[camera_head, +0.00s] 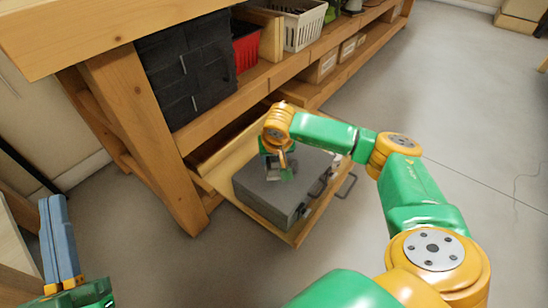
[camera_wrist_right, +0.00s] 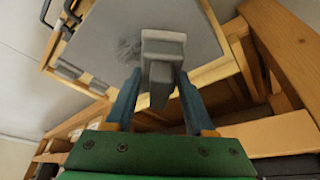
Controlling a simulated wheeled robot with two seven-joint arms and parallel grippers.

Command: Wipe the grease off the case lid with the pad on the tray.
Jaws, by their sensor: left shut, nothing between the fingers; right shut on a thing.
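A grey case (camera_head: 262,196) lies in an open wooden drawer. In the right wrist view its flat grey lid (camera_wrist_right: 105,38) shows a darker grease smudge (camera_wrist_right: 128,49) just left of the pad. My right gripper (camera_head: 278,170) is over the lid, shut on the handle of a grey pad (camera_wrist_right: 164,42) with a paler edge. In the right wrist view the blue fingers (camera_wrist_right: 160,80) flank the handle. I cannot tell whether the pad touches the lid. My left gripper (camera_head: 54,198) is shut and empty, low at the left, away from the case. I cannot make out a tray.
The drawer (camera_head: 298,236) sticks out below a wooden bench (camera_head: 140,120). Black boxes (camera_head: 187,70), a red bin (camera_head: 246,48) and a white basket (camera_head: 303,26) stand on the bench shelf. Case latches and a handle (camera_head: 347,185) are on the right side. Floor is clear to the right.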

